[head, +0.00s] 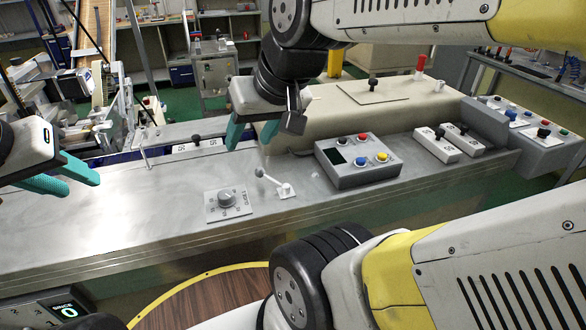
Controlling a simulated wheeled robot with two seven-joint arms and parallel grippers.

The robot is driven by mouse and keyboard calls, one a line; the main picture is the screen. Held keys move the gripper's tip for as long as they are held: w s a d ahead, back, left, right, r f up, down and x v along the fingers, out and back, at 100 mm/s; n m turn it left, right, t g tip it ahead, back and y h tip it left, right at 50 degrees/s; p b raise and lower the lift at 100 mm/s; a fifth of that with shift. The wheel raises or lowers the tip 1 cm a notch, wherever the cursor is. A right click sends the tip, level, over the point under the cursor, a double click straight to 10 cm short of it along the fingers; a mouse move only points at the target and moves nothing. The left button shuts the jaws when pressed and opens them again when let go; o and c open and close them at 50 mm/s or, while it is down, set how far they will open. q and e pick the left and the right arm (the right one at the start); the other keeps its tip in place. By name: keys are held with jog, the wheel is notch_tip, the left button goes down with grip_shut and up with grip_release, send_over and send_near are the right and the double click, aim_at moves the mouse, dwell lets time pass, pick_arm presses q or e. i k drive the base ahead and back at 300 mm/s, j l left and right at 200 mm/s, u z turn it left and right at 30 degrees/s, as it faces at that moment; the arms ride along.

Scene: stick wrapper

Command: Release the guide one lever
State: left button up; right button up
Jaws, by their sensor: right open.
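Several levers show in the head view, and I cannot tell from the small labels which is guide one. A labelled white block with a black knob (196,146) sits at the counter's back edge. Two more labelled white blocks with black knobs, one (437,146) and another (463,139), sit at the right. My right gripper (251,138) is open and empty above the counter, behind the ball-knob lever. My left gripper (82,186) is open and empty over the counter's left end.
A grey control box (345,178) with coloured buttons stands right of the ball-knob lever. A dial plate (227,203) lies left of it. A beige housing (330,108) stands behind the counter. A button panel (540,135) is at the far right. The counter's left part is clear.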

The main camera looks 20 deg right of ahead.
aim_at(259, 172)
jog(key=k+l+z, duration=0.15)
jog(key=z, duration=0.6)
jog(key=k+l+u, duration=0.25)
jog(key=l+u, duration=0.25)
jog(key=k+j, duration=0.05)
